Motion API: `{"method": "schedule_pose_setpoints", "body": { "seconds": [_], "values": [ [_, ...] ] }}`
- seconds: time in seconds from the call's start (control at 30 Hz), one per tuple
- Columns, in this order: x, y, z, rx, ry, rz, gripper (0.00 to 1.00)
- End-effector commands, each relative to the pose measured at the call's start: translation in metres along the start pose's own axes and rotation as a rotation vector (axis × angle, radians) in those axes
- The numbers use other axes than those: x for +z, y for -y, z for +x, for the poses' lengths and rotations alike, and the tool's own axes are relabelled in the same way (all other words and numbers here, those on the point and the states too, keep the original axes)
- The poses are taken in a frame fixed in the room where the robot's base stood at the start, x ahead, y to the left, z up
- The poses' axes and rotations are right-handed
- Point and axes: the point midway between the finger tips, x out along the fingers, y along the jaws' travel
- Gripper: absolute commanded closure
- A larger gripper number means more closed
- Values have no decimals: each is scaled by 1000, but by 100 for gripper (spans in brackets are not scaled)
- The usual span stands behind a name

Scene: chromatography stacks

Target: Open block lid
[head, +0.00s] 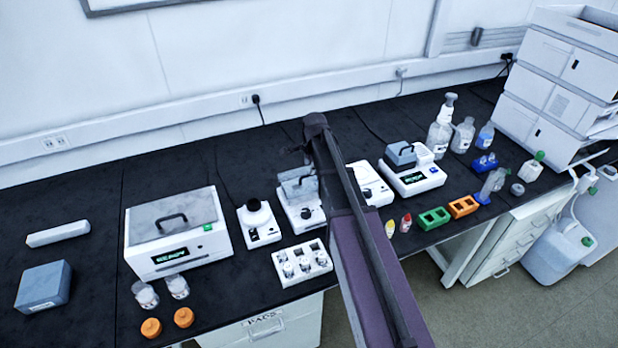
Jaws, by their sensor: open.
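Several bench devices have lids with dark handles, and I cannot tell for sure which one is the block. A white unit with a display (416,180) has a grey box-like lid (400,154) with a handle on top. Left of my arm, a smaller white unit (306,216) has a grey lid (298,186) that looks tilted up. A wide white box (178,256) at left has a flat grey lid (172,216), which looks shut. My gripper (301,152) is small and dark at the arm's far end, behind the smaller unit's lid; it looks empty. Contact is unclear.
A white rack with vials (302,264), orange caps (183,317), a grey block (43,287) and green (433,218) and orange (463,206) racks stand along the front. Bottles (441,130) and a stacked instrument (556,85) are at right. My arm hides part of the bench middle.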

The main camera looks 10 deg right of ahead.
Motion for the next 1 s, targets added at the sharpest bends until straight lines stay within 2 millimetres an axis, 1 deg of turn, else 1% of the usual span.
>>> {"method": "schedule_pose_setpoints", "body": {
  "seconds": [0.03, 0.4, 0.63, 0.97, 1.0],
  "values": [
    [0, 0, 8, 0, 0, 0, 50],
    [0, 0, 33, 0, 0, 0, 50],
    [0, 0, 38, 0, 0, 0, 50],
    [0, 0, 38, 0, 0, 0, 50],
    [0, 0, 38, 0, 0, 0, 59]
  ]
}}
